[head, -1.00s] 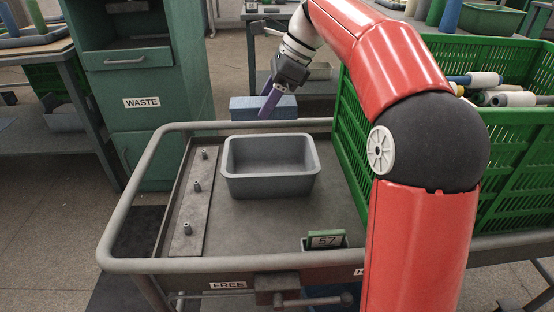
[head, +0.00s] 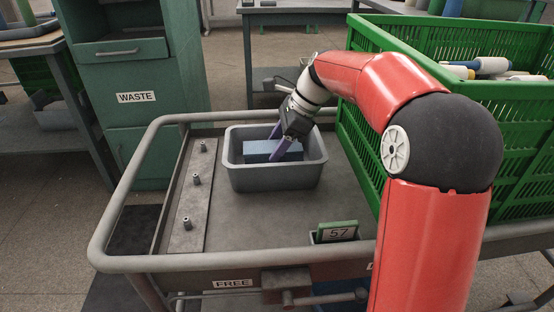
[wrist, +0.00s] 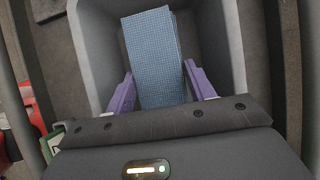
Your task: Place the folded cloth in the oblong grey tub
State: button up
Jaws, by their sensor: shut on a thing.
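The folded cloth (head: 270,150) is a blue block-like bundle inside the oblong grey tub (head: 275,178), below the tub's rim. The tub stands on the cart top. My gripper (head: 279,150) reaches down into the tub with its purple fingers shut on the cloth. In the wrist view the cloth (wrist: 153,55) lies between the two fingers (wrist: 158,88), with the tub's grey walls (wrist: 232,45) on both sides. I cannot tell whether the cloth touches the tub floor.
A green crate (head: 420,150) with several bobbins stands right of the tub. A strip with several pegs (head: 196,195) is at the left of the cart. A display reading 57 (head: 337,232) is at the front. A pipe rail (head: 120,205) edges the cart.

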aim_at(293, 145)
notch_tip(293, 145, down, 4)
jog(key=shift+f+b, duration=0.1)
jog(key=shift+b, duration=0.35)
jog(key=o, duration=1)
jog(key=shift+p+v, duration=0.95)
jog(key=shift+v, duration=2.95)
